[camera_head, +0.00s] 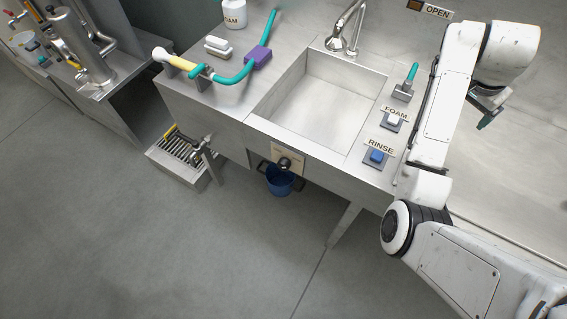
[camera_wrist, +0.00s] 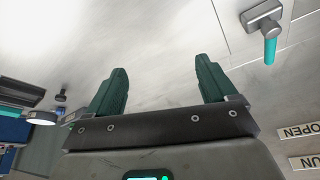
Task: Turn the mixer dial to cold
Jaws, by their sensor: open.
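The mixer dial (camera_head: 285,163) looks like a dark round knob on a pale plate on the front face of the sink unit, below the basin. The plate's markings are too small to read. My gripper (camera_head: 485,118) is far to the right of the dial, above the steel counter and partly hidden by my arm. In the wrist view my gripper (camera_wrist: 162,66) shows two green fingers spread wide with nothing between them. The dial does not show clearly in the wrist view.
The sink basin (camera_head: 325,98) is empty. FOAM (camera_head: 392,120) and RINSE (camera_head: 376,157) buttons sit on its right rim. A teal-handled lever (camera_wrist: 268,30) shows in the wrist view. The floor before the sink is clear.

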